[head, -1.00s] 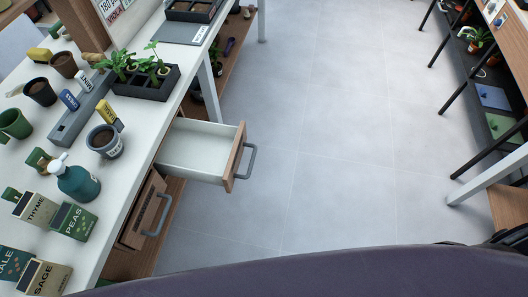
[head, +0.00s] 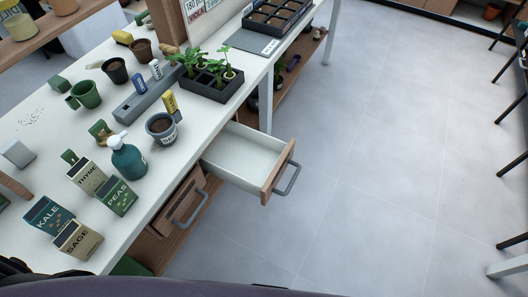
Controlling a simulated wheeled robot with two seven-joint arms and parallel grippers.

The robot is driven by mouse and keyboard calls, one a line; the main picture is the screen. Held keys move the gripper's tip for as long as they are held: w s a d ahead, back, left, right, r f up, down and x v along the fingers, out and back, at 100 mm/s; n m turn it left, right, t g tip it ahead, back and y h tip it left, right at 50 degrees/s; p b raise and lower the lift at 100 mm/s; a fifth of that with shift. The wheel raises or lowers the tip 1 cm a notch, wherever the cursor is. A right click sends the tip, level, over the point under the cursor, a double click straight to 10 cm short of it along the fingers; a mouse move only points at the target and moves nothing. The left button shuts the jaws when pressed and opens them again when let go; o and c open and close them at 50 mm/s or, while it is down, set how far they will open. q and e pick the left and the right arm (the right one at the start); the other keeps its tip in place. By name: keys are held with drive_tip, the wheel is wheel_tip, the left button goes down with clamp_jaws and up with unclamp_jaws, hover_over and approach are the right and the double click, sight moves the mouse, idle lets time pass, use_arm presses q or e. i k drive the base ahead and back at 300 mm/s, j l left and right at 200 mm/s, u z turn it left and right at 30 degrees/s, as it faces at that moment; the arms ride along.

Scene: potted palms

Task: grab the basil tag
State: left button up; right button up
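Several small plant tags stand around a grey holder (head: 138,105) on the white table. A blue tag (head: 141,83) and a white-faced tag (head: 156,69) stand upright in it. A yellow tag (head: 170,102) stands just beyond the grey soil-filled pot (head: 162,128); I cannot tell whether it is in the pot or the holder. The writing is too small to tell which tag is basil. Neither of my grippers is in view.
A teal pump bottle (head: 128,158) and seed packets, including a green peas packet (head: 118,197), stand near the front edge. A black seedling tray (head: 212,85) stands farther back. An open, empty drawer (head: 248,155) juts out over clear floor (head: 370,180).

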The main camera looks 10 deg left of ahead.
sight(168, 98)
drive_tip(key=i+l, duration=0.15)
drive_tip(key=l, duration=0.15)
drive_tip(key=i+l, duration=0.15)
drive_tip(key=l, duration=0.15)
drive_tip(key=i+l, duration=0.2)
drive_tip(key=l+u, duration=0.15)
drive_tip(key=u, duration=0.25)
drive_tip(key=i+l+u, duration=0.1)
drive_tip(key=u, duration=0.3)
drive_tip(key=l+u, duration=0.2)
drive_tip(key=u, duration=0.25)
drive_tip(key=l+u, duration=0.1)
drive_tip(key=u, duration=0.3)
